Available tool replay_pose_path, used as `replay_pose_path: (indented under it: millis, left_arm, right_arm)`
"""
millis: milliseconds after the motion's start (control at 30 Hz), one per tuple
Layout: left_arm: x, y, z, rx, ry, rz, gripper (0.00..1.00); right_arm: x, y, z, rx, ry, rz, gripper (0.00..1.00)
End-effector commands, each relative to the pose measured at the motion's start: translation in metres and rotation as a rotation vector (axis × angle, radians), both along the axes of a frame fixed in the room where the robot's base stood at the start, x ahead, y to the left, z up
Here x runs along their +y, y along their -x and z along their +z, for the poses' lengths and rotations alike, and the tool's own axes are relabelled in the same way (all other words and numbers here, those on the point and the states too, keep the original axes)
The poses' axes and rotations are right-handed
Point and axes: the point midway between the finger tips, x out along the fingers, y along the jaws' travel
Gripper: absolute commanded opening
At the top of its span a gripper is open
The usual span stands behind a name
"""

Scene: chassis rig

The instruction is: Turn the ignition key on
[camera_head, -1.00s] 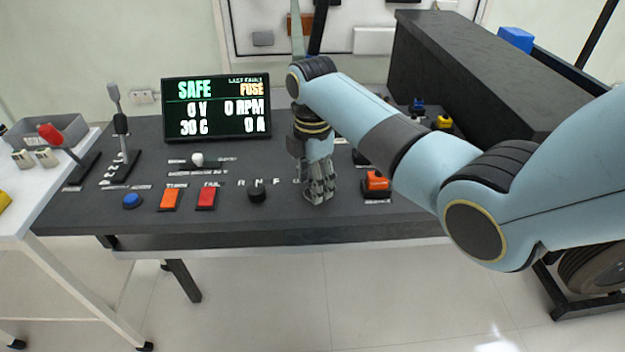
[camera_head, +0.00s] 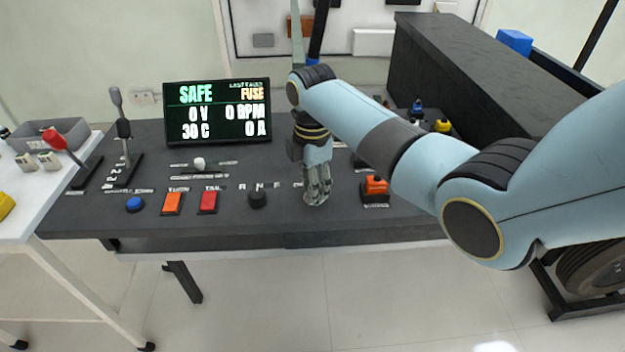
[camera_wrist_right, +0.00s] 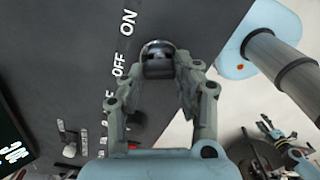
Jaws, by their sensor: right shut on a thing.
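My right gripper (camera_head: 317,192) points down at the front part of the dark console (camera_head: 285,225), right of the black selector knob (camera_head: 257,200). In the right wrist view, its fingers (camera_wrist_right: 160,66) are closed in on the ignition key (camera_wrist_right: 158,50), a dark piece with a rounded metallic edge. The fingers hide most of the key, so its exact angle is unclear. White OFF and ON labels stand beside it in that view. The display (camera_head: 217,110) reads SAFE, FUSE, 0 V, 0 RPM, 30 C and 0 A. My left gripper is not in view.
An orange switch (camera_head: 375,186) sits just right of the gripper. An orange button (camera_head: 172,203), a red button (camera_head: 208,202) and a blue button (camera_head: 135,204) lie to the left. Levers stand at the far left, by a white table (camera_head: 35,215). A large dark box (camera_head: 470,75) stands at the right.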

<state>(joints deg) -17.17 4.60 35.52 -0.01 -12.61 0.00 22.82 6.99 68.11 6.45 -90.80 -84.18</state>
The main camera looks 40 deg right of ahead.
Motion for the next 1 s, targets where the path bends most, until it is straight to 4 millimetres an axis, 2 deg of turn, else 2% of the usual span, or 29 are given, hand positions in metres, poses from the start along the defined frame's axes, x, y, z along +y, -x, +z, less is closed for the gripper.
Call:
replay_pose_path:
  millis: [33, 200, 500, 1000]
  left_arm:
    - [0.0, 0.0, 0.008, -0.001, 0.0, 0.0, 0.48]
    - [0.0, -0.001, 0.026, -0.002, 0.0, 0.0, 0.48]
    - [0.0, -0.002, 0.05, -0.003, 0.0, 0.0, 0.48]
    - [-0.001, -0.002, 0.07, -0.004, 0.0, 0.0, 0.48]
  right_arm:
    - [0.0, 0.0, 0.004, 0.003, -0.001, -0.032, 0.0]
    - [0.0, 0.0, 0.005, 0.003, -0.001, -0.177, 0.0]
    - [0.0, -0.002, 0.004, 0.002, 0.0, -0.462, 0.0]
    - [-0.002, -0.003, 0.002, 0.001, 0.0, -0.836, 0.0]
